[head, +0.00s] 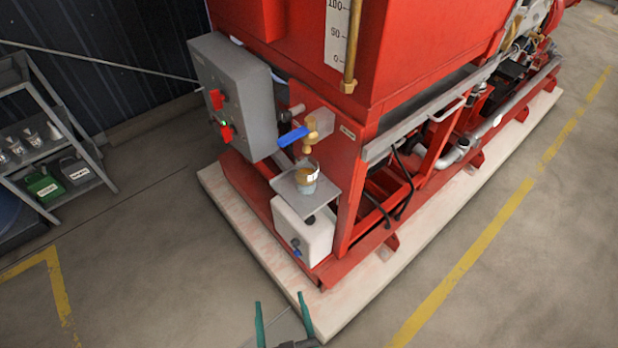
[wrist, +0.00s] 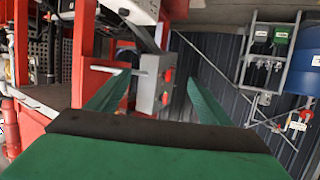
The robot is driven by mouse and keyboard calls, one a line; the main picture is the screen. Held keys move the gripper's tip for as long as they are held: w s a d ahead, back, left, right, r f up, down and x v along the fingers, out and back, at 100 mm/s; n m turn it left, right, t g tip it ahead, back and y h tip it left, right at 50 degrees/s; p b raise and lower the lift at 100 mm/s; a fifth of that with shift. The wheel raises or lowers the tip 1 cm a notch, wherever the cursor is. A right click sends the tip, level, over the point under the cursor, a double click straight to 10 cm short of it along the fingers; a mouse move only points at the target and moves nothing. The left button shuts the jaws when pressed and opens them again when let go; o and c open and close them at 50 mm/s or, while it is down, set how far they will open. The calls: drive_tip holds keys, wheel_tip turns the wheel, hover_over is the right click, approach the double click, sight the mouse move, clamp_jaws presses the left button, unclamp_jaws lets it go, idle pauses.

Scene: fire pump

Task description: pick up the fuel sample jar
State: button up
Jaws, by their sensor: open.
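The fuel sample jar (head: 306,179) is a small clear jar with a pale label and some yellowish content. It stands on a small grey metal shelf (head: 322,196) on the red pump frame, right below a brass tap (head: 311,140) with a blue lever (head: 292,137). My gripper (head: 282,322) is low at the bottom edge of the head view, well in front of and below the shelf. Its two green fingers are apart with nothing between them. The fingers also show in the wrist view (wrist: 160,95), where I cannot make out the jar.
A grey control box (head: 238,95) with red switches is left of the tap; it also shows in the wrist view (wrist: 153,84). A rack (head: 55,150) with glass jars and jerrycans stands far left. The floor in front is clear.

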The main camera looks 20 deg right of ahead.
drive_tip(key=w+d, duration=0.1)
drive_tip(key=w, duration=0.5)
drive_tip(key=m+g+h, duration=0.2)
drive_tip(key=m+h, duration=0.2)
approach(306, 177)
drive_tip(key=f, duration=0.1)
drive_tip(key=w+f, duration=0.2)
drive_tip(key=f, duration=0.1)
drive_tip(key=shift+w+d, duration=0.25)
drive_tip(key=shift+d, duration=0.1)
drive_tip(key=x, duration=1)
drive_tip(key=shift+w+d+f, duration=0.15)
drive_tip(key=shift+w+d, duration=0.05)
drive_tip(key=shift+w, duration=0.1)
drive_tip(key=shift+c, duration=0.2)
drive_tip(key=c, duration=1.4)
drive_tip(key=shift+c, duration=0.2)
